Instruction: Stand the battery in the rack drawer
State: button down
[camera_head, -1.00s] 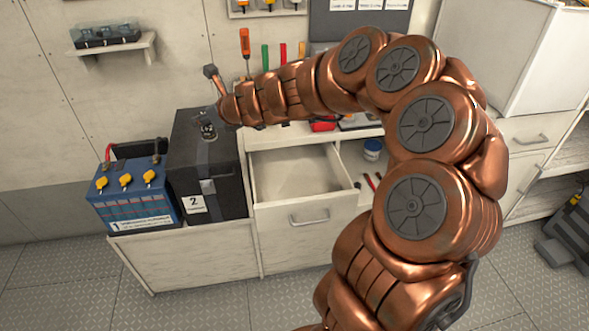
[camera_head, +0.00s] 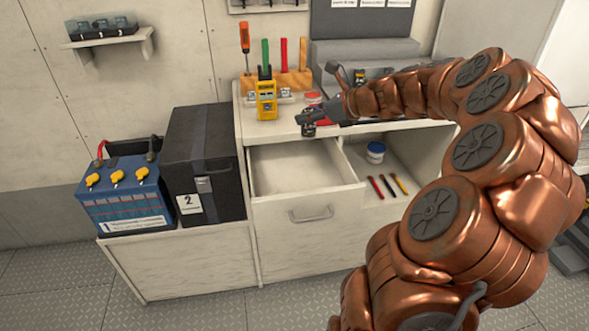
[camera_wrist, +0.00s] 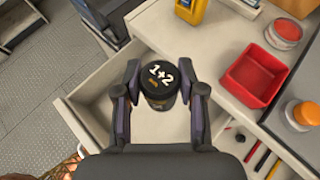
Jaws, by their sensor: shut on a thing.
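My gripper (camera_head: 312,117) is shut on a dark round thing (camera_head: 307,129), above the back of the open drawer. In the wrist view, my gripper (camera_wrist: 161,98) has a finger on each side of this thing, a short black cylinder (camera_wrist: 160,78) marked "1+2" on top. The drawer (camera_head: 308,203) is pulled out, and its visible floor is empty; its side also shows in the wrist view (camera_wrist: 82,124). A blue battery (camera_head: 127,200) with yellow caps, labelled 1, stands at the left. Beside it is a closed black box (camera_head: 208,150) labelled 2; its inside is hidden.
A yellow meter (camera_head: 266,99) stands on the counter before a wooden rack (camera_head: 290,80) of coloured-handled tools. A red tray (camera_wrist: 251,76) lies on the counter. Right of the drawer, an open compartment holds a white-and-blue jar (camera_head: 375,152) and several pens or tools (camera_head: 384,187).

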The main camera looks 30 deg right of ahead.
notch_tip(320, 180, down, 14)
jog(key=shift+f+b, duration=0.1)
jog(key=shift+b, duration=0.9)
jog(key=shift+w+d+r, duration=0.2)
jog(key=shift+w+d, duration=0.05)
jog(key=shift+w, duration=0.05)
jog(key=shift+w+d, duration=0.3)
jog(key=shift+w, duration=0.5)
jog(key=shift+w+d, duration=0.3)
jog(key=shift+w, duration=0.5)
jog(key=shift+s+f, duration=0.1)
jog(key=shift+f, duration=0.45)
jog(key=shift+f, duration=0.1)
jog(key=c, duration=0.7)
grip_release()
